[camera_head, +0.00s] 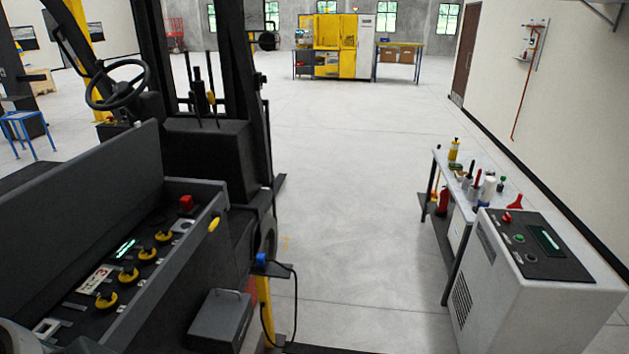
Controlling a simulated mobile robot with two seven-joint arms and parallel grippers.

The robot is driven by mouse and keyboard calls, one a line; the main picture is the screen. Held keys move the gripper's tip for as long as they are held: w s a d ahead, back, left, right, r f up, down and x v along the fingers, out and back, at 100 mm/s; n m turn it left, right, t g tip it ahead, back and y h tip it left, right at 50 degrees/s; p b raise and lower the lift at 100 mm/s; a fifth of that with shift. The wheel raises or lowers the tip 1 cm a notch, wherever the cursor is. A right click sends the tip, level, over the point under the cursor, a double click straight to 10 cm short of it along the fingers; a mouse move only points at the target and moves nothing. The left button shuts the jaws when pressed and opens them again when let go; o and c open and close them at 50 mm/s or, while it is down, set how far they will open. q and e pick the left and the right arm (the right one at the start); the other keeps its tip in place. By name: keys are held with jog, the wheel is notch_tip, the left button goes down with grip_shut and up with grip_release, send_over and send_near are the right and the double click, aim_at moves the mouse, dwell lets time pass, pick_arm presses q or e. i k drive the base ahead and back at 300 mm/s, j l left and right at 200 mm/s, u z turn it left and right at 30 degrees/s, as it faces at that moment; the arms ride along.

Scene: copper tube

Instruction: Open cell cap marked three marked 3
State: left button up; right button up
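An open battery compartment (222,203) of a dark forklift is at the lower left of the head view. Several yellow cell caps (147,253) sit in a row on its dark top, and all look seated. A pale label (95,280) with a red mark that looks like a 3 lies beside the row, left of the nearer caps. The nearest cap (106,299) is just right of and below this label. I cannot tell for certain which cap is marked 3. Neither of my grippers shows in this view.
A red plug (186,203) is at the compartment's far end. A raised side wall (215,250) borders the caps on the right. A white charger cabinet (530,280) and a tool table (470,180) stand at right.

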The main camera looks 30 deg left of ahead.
aim_at(148, 253)
jog(key=i+u, duration=0.45)
jog(key=i, duration=0.2)
jog(key=i+l+u, duration=0.2)
jog(key=i+u, duration=0.25)
jog(key=i, duration=0.15)
jog(key=i+j+u, duration=0.1)
jog(key=i+u, duration=0.2)
jog(key=u, duration=0.15)
jog(key=i+u, duration=0.3)
jog(key=u, duration=0.15)
jog(key=i+l+u, duration=0.1)
jog(key=i+u, duration=0.35)
jog(key=i+l+u, duration=0.15)
jog(key=u, duration=0.3)
jog(key=i+l+u, duration=0.25)
jog(key=l+u, duration=0.2)
jog(key=i+l+u, duration=0.1)
jog(key=u, duration=0.25)
jog(key=i+l+u, duration=0.2)
jog(key=u, duration=0.2)
jog(key=i+l+u, duration=0.2)
jog(key=u, duration=0.15)
